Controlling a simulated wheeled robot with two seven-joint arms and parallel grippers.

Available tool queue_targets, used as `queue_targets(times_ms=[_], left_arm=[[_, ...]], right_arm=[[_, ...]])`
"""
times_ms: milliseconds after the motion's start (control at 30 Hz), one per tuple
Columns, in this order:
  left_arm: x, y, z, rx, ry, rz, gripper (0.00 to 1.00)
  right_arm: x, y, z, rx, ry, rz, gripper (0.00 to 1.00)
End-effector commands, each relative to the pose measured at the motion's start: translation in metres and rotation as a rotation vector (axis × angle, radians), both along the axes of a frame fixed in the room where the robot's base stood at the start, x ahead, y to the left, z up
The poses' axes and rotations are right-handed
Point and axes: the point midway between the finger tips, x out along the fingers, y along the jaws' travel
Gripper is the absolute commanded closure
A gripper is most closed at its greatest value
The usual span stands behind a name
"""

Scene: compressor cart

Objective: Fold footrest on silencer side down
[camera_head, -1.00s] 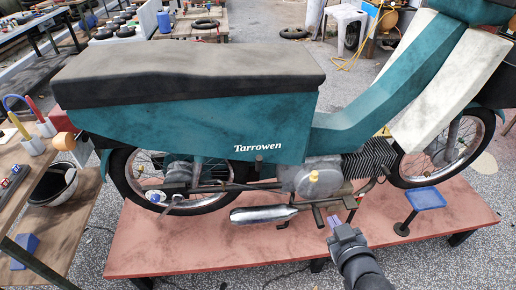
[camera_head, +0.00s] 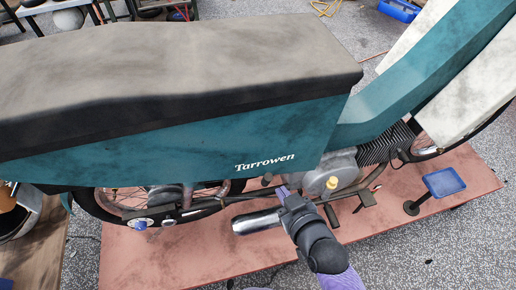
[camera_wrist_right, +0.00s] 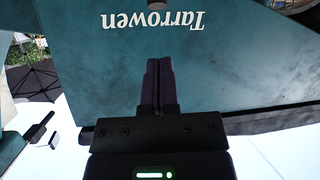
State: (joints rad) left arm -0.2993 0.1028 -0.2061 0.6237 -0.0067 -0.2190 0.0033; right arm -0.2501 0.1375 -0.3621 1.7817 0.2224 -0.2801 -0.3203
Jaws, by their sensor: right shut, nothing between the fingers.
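The teal moped (camera_head: 200,135) stands on a reddish platform. Its chrome silencer (camera_head: 257,221) lies low along the near side. My right gripper (camera_head: 283,193) is beside the silencer's front end, under the teal body panel, its fingers together and empty. The purple fingers also show in the wrist view (camera_wrist_right: 158,87), pointing toward the panel with upside-down lettering. A dark peg (camera_head: 331,215) projects just right of the gripper; I cannot tell surely whether it is the footrest. The gripper and wrist hide part of the area behind them. My left gripper is out of view.
A grey engine with a yellow cap (camera_head: 332,183) is right of the gripper. A dark pedal (camera_head: 367,197) projects farther right. A blue tray on a stand (camera_head: 443,182) stands on the platform (camera_head: 400,235). The platform's near edge is mostly clear.

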Motion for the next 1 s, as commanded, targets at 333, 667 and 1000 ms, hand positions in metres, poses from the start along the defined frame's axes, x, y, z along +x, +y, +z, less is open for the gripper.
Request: queue_targets(times_ms=[333, 667, 1000], left_arm=[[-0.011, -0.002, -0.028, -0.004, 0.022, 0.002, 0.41], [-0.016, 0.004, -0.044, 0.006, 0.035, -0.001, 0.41], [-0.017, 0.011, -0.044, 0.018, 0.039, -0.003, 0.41]], right_arm=[[0.048, 0.023, -0.027, 0.002, 0.001, -0.001, 1.0], [0.082, 0.038, -0.039, 0.0, 0.0, -0.001, 1.0], [0.083, 0.039, -0.038, 0.0, 0.0, -0.001, 1.0]])
